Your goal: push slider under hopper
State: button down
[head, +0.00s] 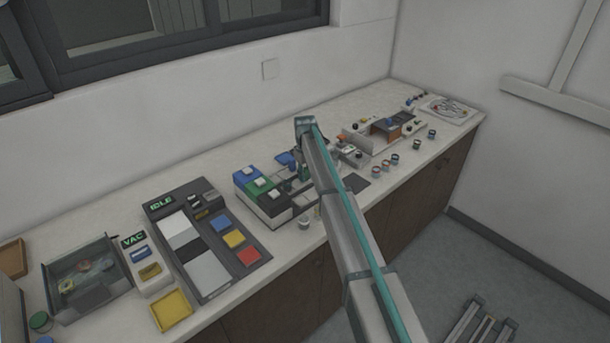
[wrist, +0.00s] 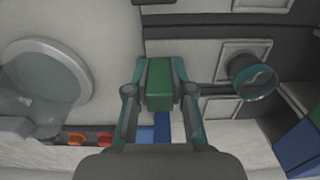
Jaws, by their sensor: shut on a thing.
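My gripper (wrist: 160,68) is shut on a green block (wrist: 160,88) in the wrist view, with one finger on each side of it. I cannot tell for certain whether this block is the slider's grip. In the head view my arm covers most of the press area, and my gripper (head: 303,176) shows only in part beside the arm. A unit with blue, green and dark compartments (head: 262,194) stands just left of it. I cannot tell which part is the hopper. A round clear vessel (wrist: 48,82) is at left in the wrist view.
On the counter, a panel marked IDLE (head: 205,245), a clear-sided bin (head: 82,278) and a yellow tray (head: 171,310) stand at left. Several small jars (head: 388,160) stand right of my arm.

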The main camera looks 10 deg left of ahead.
aim_at(281, 187)
jog(key=s+a+b, duration=0.1)
jog(key=s+a, duration=0.3)
jog(key=s+a+b, duration=0.1)
jog(key=s+a, duration=0.3)
jog(key=shift+s, duration=0.35)
jog(key=c, duration=1)
grip_release()
jog(key=shift+s+a, duration=0.15)
jog(key=shift+a, duration=0.05)
jog(key=shift+d+r, duration=0.1)
jog(key=shift+r, duration=0.2)
notch_tip(281, 187, up, 11)
jog(key=shift+r, duration=0.2)
